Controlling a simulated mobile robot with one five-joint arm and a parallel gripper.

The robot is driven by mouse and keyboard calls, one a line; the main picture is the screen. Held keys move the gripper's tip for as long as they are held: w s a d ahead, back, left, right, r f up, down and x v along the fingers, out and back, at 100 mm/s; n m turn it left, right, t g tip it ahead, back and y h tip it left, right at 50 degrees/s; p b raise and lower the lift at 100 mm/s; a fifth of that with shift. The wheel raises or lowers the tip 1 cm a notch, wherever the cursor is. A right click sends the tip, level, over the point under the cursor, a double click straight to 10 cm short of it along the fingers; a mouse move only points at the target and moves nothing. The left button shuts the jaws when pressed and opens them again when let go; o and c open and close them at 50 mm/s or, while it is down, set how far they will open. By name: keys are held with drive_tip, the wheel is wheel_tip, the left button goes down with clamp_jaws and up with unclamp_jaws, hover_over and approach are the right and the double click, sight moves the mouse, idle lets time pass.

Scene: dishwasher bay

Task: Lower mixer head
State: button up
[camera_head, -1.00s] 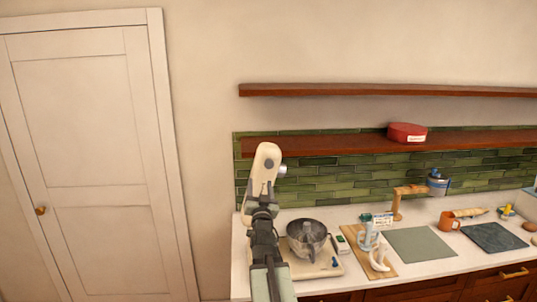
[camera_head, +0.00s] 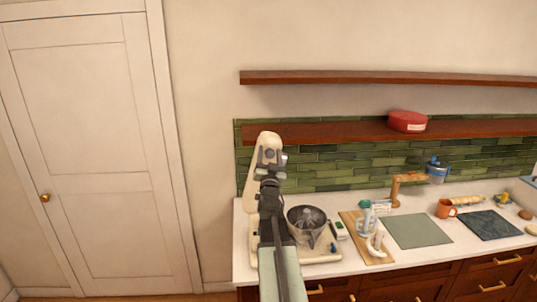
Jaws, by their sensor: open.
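The cream stand mixer stands at the left end of the white counter. Its head (camera_head: 265,137) is tilted up, nearly upright. The mixer's metal bowl (camera_head: 293,222) sits on the cream base (camera_head: 322,256), with a whisk-like tool showing inside it. My gripper (camera_head: 270,157) is open at the end of my raised arm, in front of the upper part of the head in this view. My arm hides much of the mixer's body and hinge. I cannot tell whether the gripper touches the head.
A wooden board (camera_head: 353,232) with white and pale-blue items lies right of the mixer, then a grey-green mat (camera_head: 417,231), an orange mug (camera_head: 445,208) and a dark slab (camera_head: 490,224). Shelves (camera_head: 330,131) run above. A white door (camera_head: 85,150) stands left.

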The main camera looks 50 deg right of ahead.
clamp_jaws()
idle(1.2)
